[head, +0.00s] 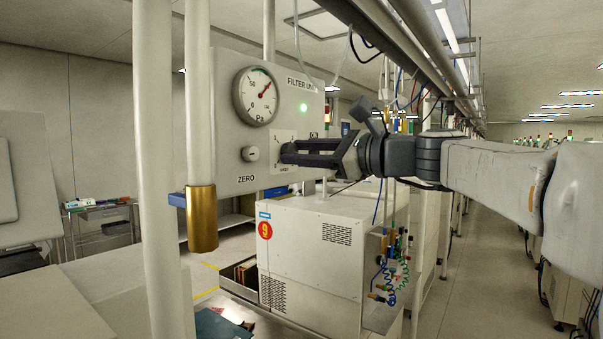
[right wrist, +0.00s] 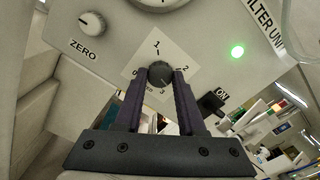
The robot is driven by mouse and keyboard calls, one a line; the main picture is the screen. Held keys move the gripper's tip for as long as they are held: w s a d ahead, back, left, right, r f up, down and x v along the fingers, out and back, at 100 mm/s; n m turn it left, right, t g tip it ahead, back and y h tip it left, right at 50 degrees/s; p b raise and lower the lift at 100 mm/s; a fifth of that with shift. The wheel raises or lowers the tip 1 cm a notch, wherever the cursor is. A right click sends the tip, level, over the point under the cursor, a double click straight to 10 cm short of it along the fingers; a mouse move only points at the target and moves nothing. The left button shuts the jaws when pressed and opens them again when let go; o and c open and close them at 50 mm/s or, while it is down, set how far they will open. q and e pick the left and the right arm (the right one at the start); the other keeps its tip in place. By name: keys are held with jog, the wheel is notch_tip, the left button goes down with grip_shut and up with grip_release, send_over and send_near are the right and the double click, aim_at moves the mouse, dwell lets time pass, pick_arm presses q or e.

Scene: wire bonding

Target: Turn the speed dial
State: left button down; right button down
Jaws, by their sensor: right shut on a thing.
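The speed dial (right wrist: 159,72) is a small dark round knob on a white diamond-shaped label marked 0, 1, 2 and 3. It sits on the front of the grey filter unit (head: 225,160). My right gripper (head: 287,153) reaches the panel from the right. In the right wrist view my right gripper (right wrist: 160,78) has one dark finger on each side of the dial and is shut on it. In the head view the fingers mostly hide the dial. Where its pointer mark stands is too small to tell. My left gripper is not in view.
A ZERO knob (head: 250,154) is left of the dial, and a Pa gauge (head: 257,97) is above it. A green light (head: 303,107) is lit. A dark ON switch (right wrist: 212,101) is close to my right finger. A white cabinet (head: 310,250) stands below.

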jog(key=shift+f+n+b, duration=0.1)
jog(key=shift+n+b, duration=3.8)
jog(key=shift+n, duration=1.5)
jog(key=c, duration=0.5)
grip_release()
